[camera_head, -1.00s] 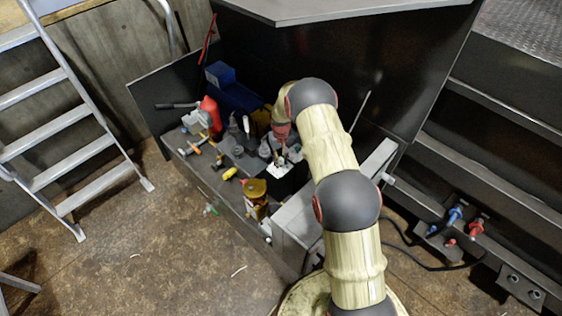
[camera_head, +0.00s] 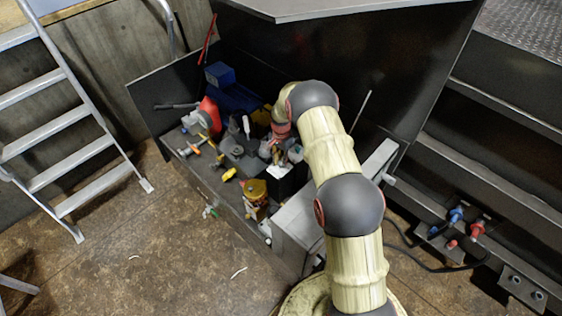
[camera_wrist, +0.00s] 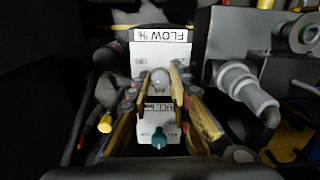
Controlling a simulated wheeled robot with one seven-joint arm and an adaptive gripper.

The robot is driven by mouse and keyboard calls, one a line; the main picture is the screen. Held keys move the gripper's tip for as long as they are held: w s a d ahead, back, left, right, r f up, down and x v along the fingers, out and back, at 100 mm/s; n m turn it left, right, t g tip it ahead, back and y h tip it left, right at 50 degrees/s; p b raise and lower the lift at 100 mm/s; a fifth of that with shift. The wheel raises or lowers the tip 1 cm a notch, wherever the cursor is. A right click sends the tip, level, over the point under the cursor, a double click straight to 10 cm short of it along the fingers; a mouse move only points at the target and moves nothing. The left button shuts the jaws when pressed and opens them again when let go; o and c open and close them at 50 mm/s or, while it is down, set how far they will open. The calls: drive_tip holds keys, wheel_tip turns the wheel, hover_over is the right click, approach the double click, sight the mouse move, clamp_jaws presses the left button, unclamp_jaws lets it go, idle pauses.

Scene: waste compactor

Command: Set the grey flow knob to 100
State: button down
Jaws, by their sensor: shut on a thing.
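The grey flow knob (camera_wrist: 160,77) is a small round light-grey knob on a white panel (camera_wrist: 147,50) in the wrist view. The panel has an upside-down "FLOW %" label at its top edge and a faint upside-down "100" on its left. My gripper (camera_wrist: 160,88) is shut on the knob, with one yellowish finger on each side of it. No pointer mark on the knob can be made out, so its setting cannot be read. In the head view my gripper (camera_head: 281,151) is small, above the white panel (camera_head: 279,172), and the knob is hidden.
A teal knob (camera_wrist: 159,138) sits on a second white panel just below, between the fingers. A grey pipe fitting (camera_wrist: 245,85) stands close on the right.

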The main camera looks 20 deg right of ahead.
sight(281, 162)
drive_tip(key=m, duration=0.4)
drive_tip(key=shift+m, duration=0.3)
drive_tip(key=shift+w+m, duration=0.1)
drive_tip(key=shift+m, duration=1.6)
drive_tip(key=shift+r, duration=0.1)
drive_tip(key=c, duration=1.6)
unclamp_jaws()
wheel_tip(281, 162, up, 12)
drive_tip(key=shift+f, duration=0.1)
